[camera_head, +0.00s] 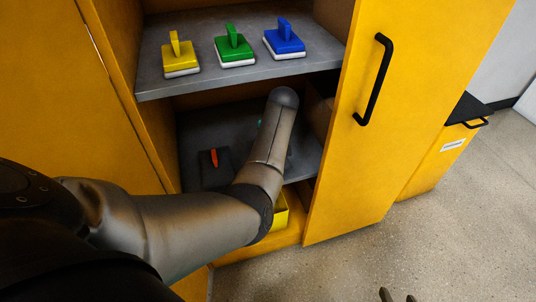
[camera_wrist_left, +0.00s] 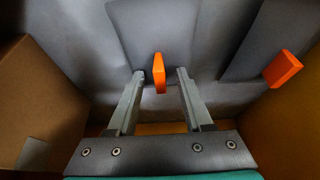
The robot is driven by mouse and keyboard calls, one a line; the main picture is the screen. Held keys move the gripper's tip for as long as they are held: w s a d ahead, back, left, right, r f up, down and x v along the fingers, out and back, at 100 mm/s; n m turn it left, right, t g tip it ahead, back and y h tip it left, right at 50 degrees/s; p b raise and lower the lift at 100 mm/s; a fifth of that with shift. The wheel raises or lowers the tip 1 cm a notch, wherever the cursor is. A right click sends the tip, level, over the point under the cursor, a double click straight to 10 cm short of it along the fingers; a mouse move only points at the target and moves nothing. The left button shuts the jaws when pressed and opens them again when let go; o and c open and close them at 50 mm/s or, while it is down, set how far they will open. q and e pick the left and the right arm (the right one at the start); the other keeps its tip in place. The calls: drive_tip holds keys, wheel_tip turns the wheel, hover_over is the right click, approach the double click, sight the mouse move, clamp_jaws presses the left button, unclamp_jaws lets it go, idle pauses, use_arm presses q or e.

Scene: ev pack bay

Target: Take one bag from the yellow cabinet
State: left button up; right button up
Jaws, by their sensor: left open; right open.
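The yellow cabinet (camera_head: 75,115) stands open, and my left arm reaches into its lower shelf (camera_head: 308,160). A dark grey bag (camera_head: 196,175) with an orange tab lies on that shelf, left of my forearm. My left gripper (camera_wrist_left: 160,72) is hidden behind my arm in the head view. In the left wrist view it is open, with an orange tab (camera_wrist_left: 158,75) of a grey bag (camera_wrist_left: 155,30) between its fingers. A second bag (camera_wrist_left: 285,35) with an orange tab is at the right. My right gripper (camera_head: 398,296) is open and empty, low over the floor.
The upper shelf (camera_head: 215,78) holds yellow (camera_head: 180,56), green (camera_head: 233,45) and blue (camera_head: 285,40) handled blocks. The open door (camera_head: 345,170) with a black handle (camera_head: 375,80) stands right of my arm. A cardboard box (camera_wrist_left: 40,110) is close left of my left gripper. The floor (camera_head: 440,235) at the right is clear.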

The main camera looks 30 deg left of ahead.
use_arm(q)
clamp_jaws()
idle(1.4)
